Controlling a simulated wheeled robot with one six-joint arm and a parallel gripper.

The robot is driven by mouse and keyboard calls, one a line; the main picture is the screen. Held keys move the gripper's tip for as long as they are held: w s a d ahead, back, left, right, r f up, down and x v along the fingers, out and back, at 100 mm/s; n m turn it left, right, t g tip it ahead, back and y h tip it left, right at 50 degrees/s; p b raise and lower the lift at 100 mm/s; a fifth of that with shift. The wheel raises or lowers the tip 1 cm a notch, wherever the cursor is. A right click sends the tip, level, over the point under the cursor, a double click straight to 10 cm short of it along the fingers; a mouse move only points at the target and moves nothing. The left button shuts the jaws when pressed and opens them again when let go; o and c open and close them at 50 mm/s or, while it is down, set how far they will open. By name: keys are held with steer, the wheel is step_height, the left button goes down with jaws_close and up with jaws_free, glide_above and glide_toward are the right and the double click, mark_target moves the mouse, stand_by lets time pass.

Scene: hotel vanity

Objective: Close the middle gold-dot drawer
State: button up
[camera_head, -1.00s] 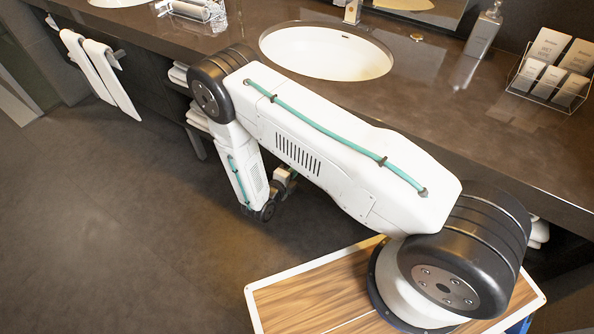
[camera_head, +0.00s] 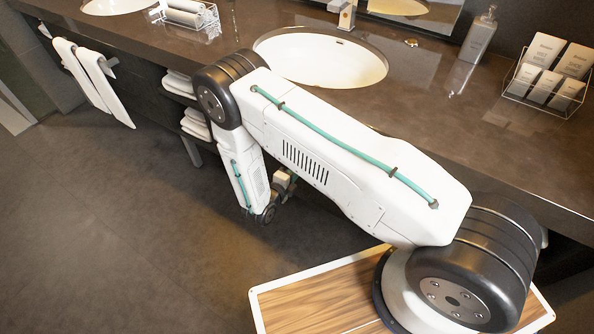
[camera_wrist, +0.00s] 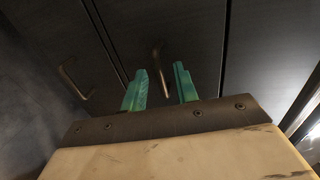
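In the wrist view, dark panel fronts fill the background. A bronze bar handle (camera_wrist: 157,62) shows just beyond and between my fingertips, and a second bronze handle (camera_wrist: 75,80) is on the panel at left. I cannot make out a gold dot, nor tell which front is the middle drawer or whether it stands out. My gripper (camera_wrist: 161,78) has two teal fingers spread apart with nothing held between them. I cannot tell whether it touches the handle. In the head view, my arm reaches down in front of the vanity, and the drawer fronts are hidden.
The dark vanity counter (camera_head: 440,125) runs across the head view with an oval sink (camera_head: 320,60), a soap bottle (camera_head: 479,35) and a wire rack of packets (camera_head: 548,75). White towels (camera_head: 92,80) hang at left, near a shelf of folded towels (camera_head: 195,125). The floor (camera_head: 100,220) at left is clear.

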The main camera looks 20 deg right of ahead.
steer(key=v, duration=0.6)
steer(key=shift+s+a, duration=0.2)
steer(key=shift+a, duration=0.05)
steer(key=shift+r, duration=0.1)
